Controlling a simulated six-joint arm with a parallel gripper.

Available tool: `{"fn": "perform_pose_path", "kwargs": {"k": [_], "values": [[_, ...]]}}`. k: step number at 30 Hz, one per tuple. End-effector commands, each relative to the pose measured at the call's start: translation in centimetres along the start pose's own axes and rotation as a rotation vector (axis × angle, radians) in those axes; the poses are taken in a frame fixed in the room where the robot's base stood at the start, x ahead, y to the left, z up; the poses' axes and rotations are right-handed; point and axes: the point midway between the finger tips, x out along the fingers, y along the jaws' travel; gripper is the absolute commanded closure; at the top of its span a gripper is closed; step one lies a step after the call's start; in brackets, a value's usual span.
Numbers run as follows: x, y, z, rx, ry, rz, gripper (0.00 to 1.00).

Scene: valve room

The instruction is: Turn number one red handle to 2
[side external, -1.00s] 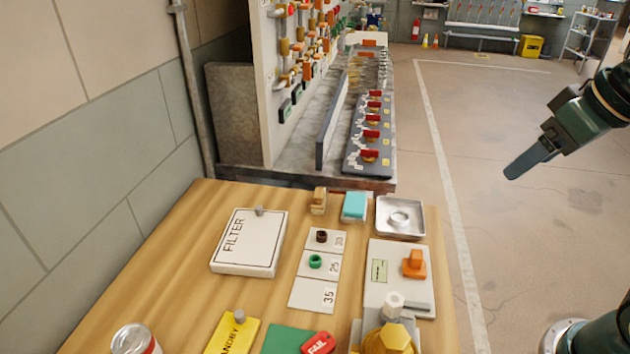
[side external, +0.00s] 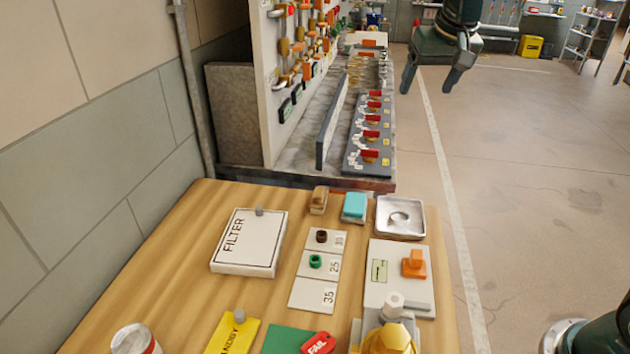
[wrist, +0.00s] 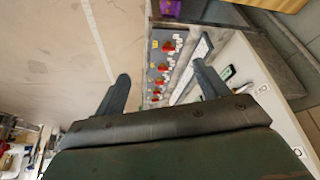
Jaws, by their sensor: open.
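Several red handles stand in a row on a dark grey panel (side external: 352,168) on the bench. The nearest red handle (side external: 369,155) lies at the front end in the side view; another red handle (side external: 371,134) is behind it. Small white and yellow labels sit beside them, too small to read, so I cannot tell which is number one. My gripper (side external: 432,80) is open and empty, in the air to the right of the row's far end. In the wrist view, the row of red handles (wrist: 168,47) appears between the fingers of my gripper (wrist: 160,74).
A wooden table (side external: 185,270) in front carries a filter box (side external: 248,242), cards and a metal tray (side external: 400,232).

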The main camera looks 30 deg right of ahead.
Motion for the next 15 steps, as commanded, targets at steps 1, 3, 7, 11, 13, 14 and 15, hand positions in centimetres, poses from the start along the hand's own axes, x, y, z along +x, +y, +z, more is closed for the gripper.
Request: {"fn": "perform_pose_path", "kwargs": {"k": [1,3,7,11,13,14,15], "values": [[1.1,-0.3,-1.0,0.015,-0.005,0.009,0.27],[2.3,-0.7,-2.2,0.038,-0.008,0.02,0.27],[4.8,-1.3,-4.3,0.082,-0.013,0.04,0.27],[7.5,-1.9,-6.2,0.126,-0.017,0.061,0.27],[9.1,-2.1,-7.2,0.15,-0.019,0.072,0.27],[9.8,-2.2,-7.5,0.159,-0.021,0.077,0.27],[10.7,-2.4,-8.0,0.171,-0.022,0.083,0.27]]}}
